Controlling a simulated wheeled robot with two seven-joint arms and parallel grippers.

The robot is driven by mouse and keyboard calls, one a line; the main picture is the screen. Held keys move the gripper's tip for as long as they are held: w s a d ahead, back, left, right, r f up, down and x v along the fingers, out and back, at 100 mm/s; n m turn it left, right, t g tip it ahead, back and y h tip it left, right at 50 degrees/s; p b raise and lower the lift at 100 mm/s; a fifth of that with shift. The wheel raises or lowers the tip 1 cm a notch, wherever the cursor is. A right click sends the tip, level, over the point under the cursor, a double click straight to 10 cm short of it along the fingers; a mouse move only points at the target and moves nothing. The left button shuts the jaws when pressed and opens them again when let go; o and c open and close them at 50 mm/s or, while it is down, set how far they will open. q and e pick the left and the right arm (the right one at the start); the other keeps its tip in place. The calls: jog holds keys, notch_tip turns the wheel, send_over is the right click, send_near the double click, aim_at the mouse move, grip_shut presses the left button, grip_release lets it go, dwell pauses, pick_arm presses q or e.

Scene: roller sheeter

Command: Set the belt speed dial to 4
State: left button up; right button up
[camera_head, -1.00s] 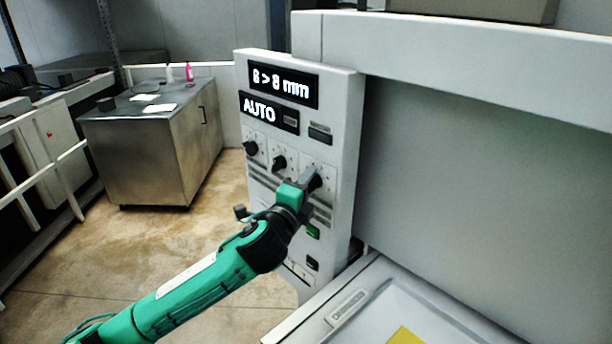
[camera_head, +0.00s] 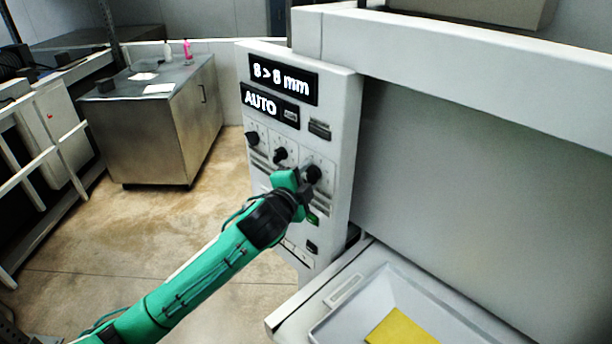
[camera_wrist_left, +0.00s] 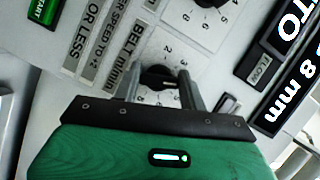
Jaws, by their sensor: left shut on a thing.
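The belt speed dial (camera_head: 313,173) is the rightmost of three black knobs on the white control panel. In the left wrist view the dial (camera_wrist_left: 158,77) sits under the "BELT m/min" label, with numbers such as 2 and 3 around it. My left gripper (camera_head: 305,183) is at this dial. In the left wrist view its two fingers (camera_wrist_left: 160,88) stand on either side of the knob, shut on it. The fingers and the gripper body hide part of the scale, and I cannot tell which number the pointer is at. My right gripper is not in view.
The other two knobs (camera_head: 280,155) (camera_head: 252,138) are close to the left. A display (camera_head: 283,80) reads "8 > 8 mm", with "AUTO" below it. A green button (camera_head: 312,218) lies under the dial. A tray (camera_head: 340,325) with a yellow sheet is at lower right.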

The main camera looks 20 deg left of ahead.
pick_arm(q)
jog(key=o, duration=1)
jog(key=s+b, duration=0.1)
jog(key=s, duration=0.3)
jog(key=s+a+r+b, duration=0.1)
jog(key=s+b, duration=0.1)
jog(key=s, duration=0.3)
jog(key=s+a+b, duration=0.1)
jog(key=s, duration=0.3)
jog(key=shift+s+r+b, duration=0.3)
jog(key=shift+r, duration=0.05)
